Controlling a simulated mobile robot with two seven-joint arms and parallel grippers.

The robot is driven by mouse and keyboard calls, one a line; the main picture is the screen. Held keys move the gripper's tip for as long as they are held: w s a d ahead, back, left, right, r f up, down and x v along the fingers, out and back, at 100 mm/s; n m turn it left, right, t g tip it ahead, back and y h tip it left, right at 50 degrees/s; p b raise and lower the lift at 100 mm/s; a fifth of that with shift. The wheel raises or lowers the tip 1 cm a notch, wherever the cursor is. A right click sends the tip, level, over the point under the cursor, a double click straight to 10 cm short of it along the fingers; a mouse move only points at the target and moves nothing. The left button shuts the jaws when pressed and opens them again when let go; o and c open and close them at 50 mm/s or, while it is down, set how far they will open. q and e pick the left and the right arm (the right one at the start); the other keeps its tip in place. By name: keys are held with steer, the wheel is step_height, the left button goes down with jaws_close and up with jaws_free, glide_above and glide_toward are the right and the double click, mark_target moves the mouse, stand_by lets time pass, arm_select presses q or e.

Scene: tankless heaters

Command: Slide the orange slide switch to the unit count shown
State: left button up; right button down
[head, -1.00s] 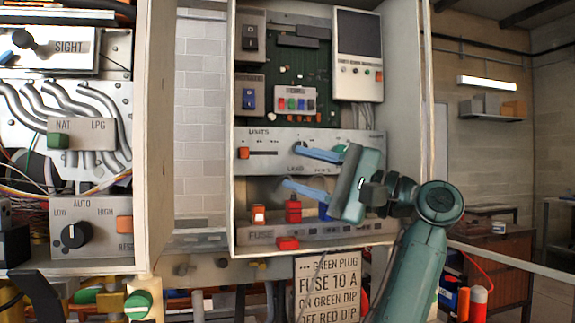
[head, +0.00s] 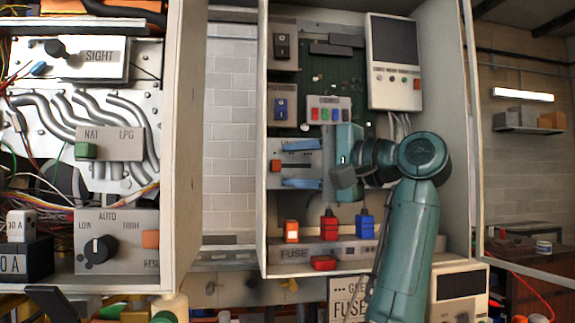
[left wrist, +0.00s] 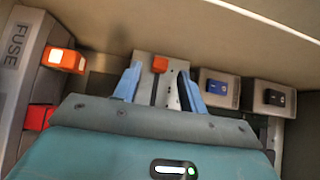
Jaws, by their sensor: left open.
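The orange slide switch (head: 276,166) sits at the left of a pale panel (head: 274,183) inside the middle cabinet. In the left wrist view the switch (left wrist: 159,64) stands at the far end of a dark slot (left wrist: 154,92). My left gripper (head: 287,164) is open, its blue fingers pointing left, one above and one below the switch's level. In the left wrist view the left gripper (left wrist: 159,68) has one finger on each side of the slot, with gaps to the switch. My gripper hides much of the panel and its label. My right gripper is not in view.
Below are the fuse shelf (head: 345,250) with an orange-and-white switch (head: 291,231), a red plug (head: 329,227) and a blue plug (head: 365,226). Above is a box with coloured buttons (head: 328,109). The cabinet's left wall (head: 263,200) stands close beside the switch.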

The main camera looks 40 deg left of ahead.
mark_target(276, 166)
arm_select(q)
steer(key=shift+s+a, duration=0.1)
steer(key=shift+a, duration=1.05)
steer(key=shift+c, duration=0.5)
jaws_close()
